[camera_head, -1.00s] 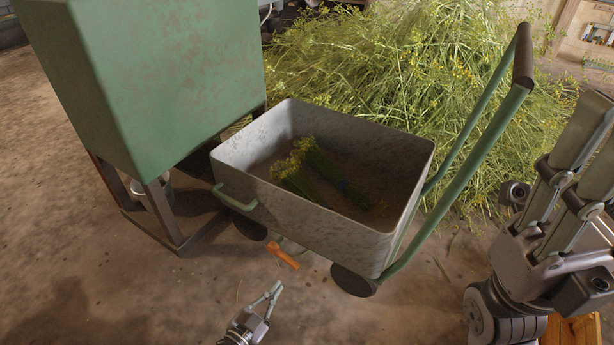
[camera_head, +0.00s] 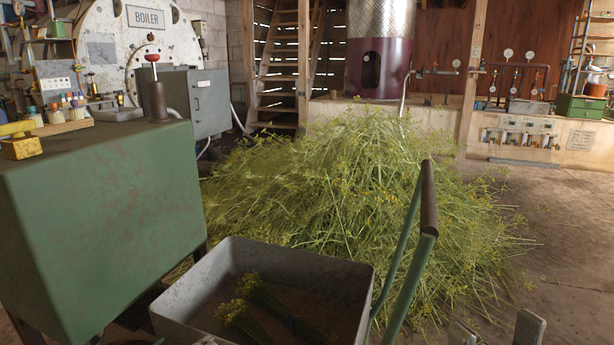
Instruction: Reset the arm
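Only the tips of my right gripper (camera_head: 496,331) show, at the bottom edge right of the cart. The two tips stand apart with bare floor between them, and nothing is seen held. The rest of that arm is below the picture. My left gripper is out of view. The grey metal cart (camera_head: 313,265) stands at the bottom centre, with two bundles of yellow-flowered herbs (camera_head: 262,300) lying inside. Its green handle with a brown grip (camera_head: 428,205) rises on the right.
A green cabinet (camera_head: 95,225) fills the left, with a yellow block (camera_head: 21,148) on top. A large heap of cut herbs (camera_head: 350,190) lies behind the cart. The boiler (camera_head: 140,45) and a valve bench (camera_head: 525,130) stand farther back. Floor (camera_head: 565,230) on the right is clear.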

